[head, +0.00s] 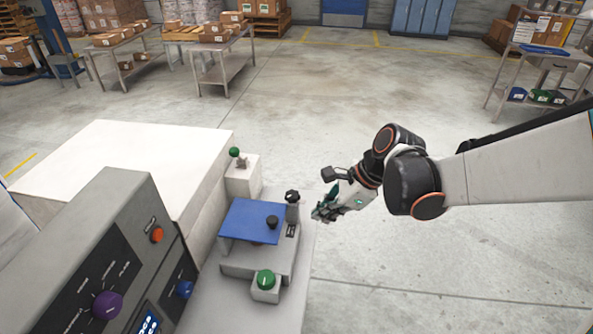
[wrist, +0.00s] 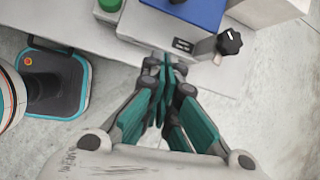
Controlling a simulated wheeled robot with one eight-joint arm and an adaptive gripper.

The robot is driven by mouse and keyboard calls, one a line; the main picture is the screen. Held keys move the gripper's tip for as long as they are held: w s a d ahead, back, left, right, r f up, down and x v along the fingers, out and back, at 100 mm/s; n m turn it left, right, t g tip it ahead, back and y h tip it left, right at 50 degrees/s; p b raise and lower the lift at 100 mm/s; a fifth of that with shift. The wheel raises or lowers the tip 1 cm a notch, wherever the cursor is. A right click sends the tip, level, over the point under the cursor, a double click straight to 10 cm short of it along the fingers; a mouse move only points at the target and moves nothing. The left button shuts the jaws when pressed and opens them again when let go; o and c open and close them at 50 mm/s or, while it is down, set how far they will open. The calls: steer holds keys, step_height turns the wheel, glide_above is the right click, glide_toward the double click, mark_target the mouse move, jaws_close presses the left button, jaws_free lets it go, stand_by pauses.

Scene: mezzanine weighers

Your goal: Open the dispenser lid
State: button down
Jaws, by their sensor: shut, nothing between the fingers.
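The dispenser appears to be the grey box (head: 252,264) with a flat blue lid (head: 245,217), which lies closed on top. A black round knob (head: 272,222) stands on the lid near its right edge. My gripper (head: 318,214) is to the right of the box, apart from the lid, with its fingers pointing left. In the wrist view the teal fingers (wrist: 166,64) are together and empty, near the edge of the grey bench. Part of the blue lid (wrist: 200,10) shows at the top of that view; the rest is cut off.
A black lobed knob (head: 292,196) on a grey post stands beside the lid's right corner. A green button (head: 265,279) sits in front, another green knob (head: 235,152) behind. A control panel (head: 110,270) and white cabinet (head: 135,165) stand left. Open floor lies right.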

steer(key=w+a+f+b, duration=0.1)
steer(key=a+f+b, duration=0.2)
steer(key=a+f, duration=0.3)
steer(key=shift+w+a+m, duration=0.25)
steer(key=shift+a+m, duration=0.05)
steer(key=shift+a, duration=0.7)
steer(key=shift+r, duration=0.1)
steer(key=shift+a+r+h+p, duration=0.1)
steer(key=shift+r+h+p, duration=0.2)
steer(key=shift+r+p, duration=0.3)
